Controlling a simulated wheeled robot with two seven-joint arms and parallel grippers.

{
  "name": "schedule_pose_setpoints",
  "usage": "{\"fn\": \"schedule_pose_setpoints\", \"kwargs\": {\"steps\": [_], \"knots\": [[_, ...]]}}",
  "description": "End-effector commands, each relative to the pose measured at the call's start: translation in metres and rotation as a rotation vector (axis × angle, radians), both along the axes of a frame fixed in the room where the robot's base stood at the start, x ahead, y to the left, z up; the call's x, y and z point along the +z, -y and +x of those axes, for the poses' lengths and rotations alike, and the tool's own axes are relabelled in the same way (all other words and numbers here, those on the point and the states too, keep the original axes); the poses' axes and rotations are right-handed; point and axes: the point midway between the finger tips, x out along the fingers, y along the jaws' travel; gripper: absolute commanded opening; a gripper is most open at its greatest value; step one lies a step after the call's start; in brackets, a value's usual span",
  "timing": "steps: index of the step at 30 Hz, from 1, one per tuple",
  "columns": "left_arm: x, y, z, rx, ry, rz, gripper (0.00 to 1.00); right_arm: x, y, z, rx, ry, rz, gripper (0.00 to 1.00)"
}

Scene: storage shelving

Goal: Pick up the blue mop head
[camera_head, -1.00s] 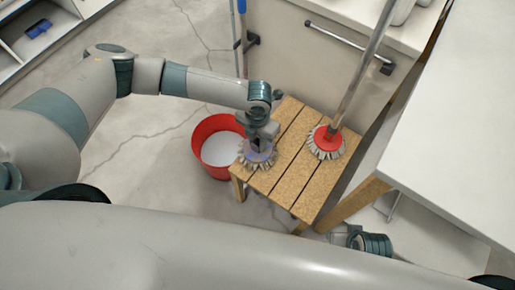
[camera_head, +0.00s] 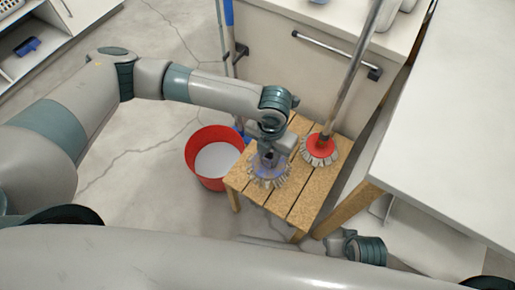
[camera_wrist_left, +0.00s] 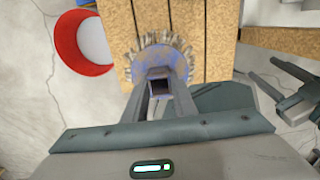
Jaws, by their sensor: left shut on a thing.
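The blue mop head (camera_head: 268,176) is a round blue disc with a grey bristle fringe and a square socket. In the head view it shows over the left part of the wooden slatted stool. My left gripper (camera_head: 268,157) points down and is shut on its socket. In the left wrist view the mop head (camera_wrist_left: 178,62) sits at the fingertips (camera_wrist_left: 159,88), which lie on both sides of the socket. I cannot tell how far it is off the slats. My right gripper (camera_head: 342,240) is low at the stool's front right; its finger opening is unclear.
The stool (camera_head: 296,195) also holds a mop with a red head (camera_head: 320,147) and a long metal handle. A red bucket (camera_head: 195,165) stands on the floor at its left. A white counter (camera_head: 450,130) is at the right, and a cabinet with a bar handle (camera_head: 330,52) behind.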

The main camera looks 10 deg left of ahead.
Motion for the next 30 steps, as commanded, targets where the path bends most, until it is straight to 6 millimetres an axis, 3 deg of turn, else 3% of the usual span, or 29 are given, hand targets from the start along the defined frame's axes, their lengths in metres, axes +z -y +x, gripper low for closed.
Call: {"fn": "schedule_pose_setpoints", "kwargs": {"steps": [3,9,30], "knots": [[0.011,0.015,-0.010,-0.003,0.001,-0.002,0.00,0.001,0.000,0.003,0.000,0.005,0.001,0.47],[0.020,0.027,-0.019,0.000,0.001,0.000,0.00,0.001,0.000,0.003,0.000,0.005,0.001,0.47],[0.022,0.029,-0.020,0.001,0.001,0.000,0.00,-0.002,0.000,-0.008,0.001,-0.012,0.001,0.47]]}}
